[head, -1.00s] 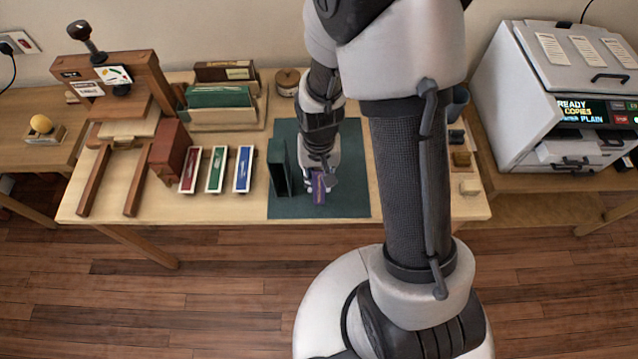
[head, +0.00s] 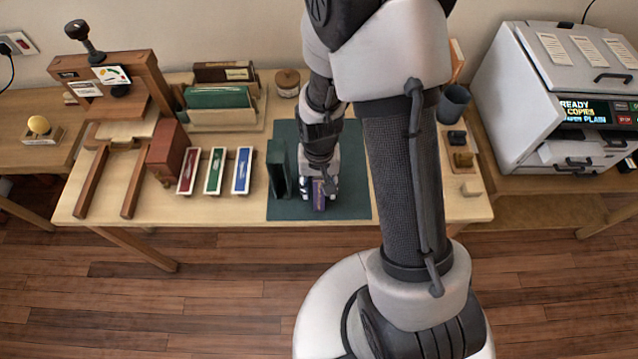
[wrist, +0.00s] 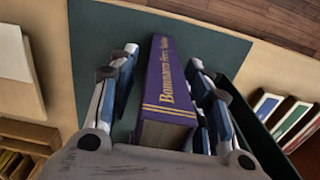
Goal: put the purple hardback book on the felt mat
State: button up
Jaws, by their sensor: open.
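The purple hardback book (head: 319,194) is on the dark green felt mat (head: 346,204), near its front edge. The wrist view shows the book (wrist: 168,85) with gold lettering along its spine and gold bands near one end. My gripper (head: 318,188) is at the book. In the wrist view, the fingers of my gripper (wrist: 168,88) stand on either side of the book, with a narrow gap visible on the left side. The felt mat (wrist: 100,45) shows around the book. My gripper hides part of the book in the head view.
A green bookend-like stand (head: 278,170) stands on the mat just left of my gripper. Red, green and blue narrow trays (head: 214,171) lie further left, beside a wooden press (head: 115,85). A dark cup (head: 454,103) and small blocks stand to the right. The mat's right part is bare.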

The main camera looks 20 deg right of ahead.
notch_tip(320, 180, up, 13)
jog(key=p, duration=0.4)
jog(key=shift+f, duration=0.15)
jog(key=s+r+n+t, duration=0.1)
jog(key=s+r+t, duration=0.1)
jog(key=s+r, duration=0.5)
jog(key=s+r+n+t, duration=0.2)
jog(key=s+r, duration=0.5)
jog(key=r, duration=0.7)
jog(key=shift+s+d+r+n+t, duration=0.15)
jog(key=shift+s+r+n+t, duration=0.05)
jog(key=shift+n+t, duration=0.1)
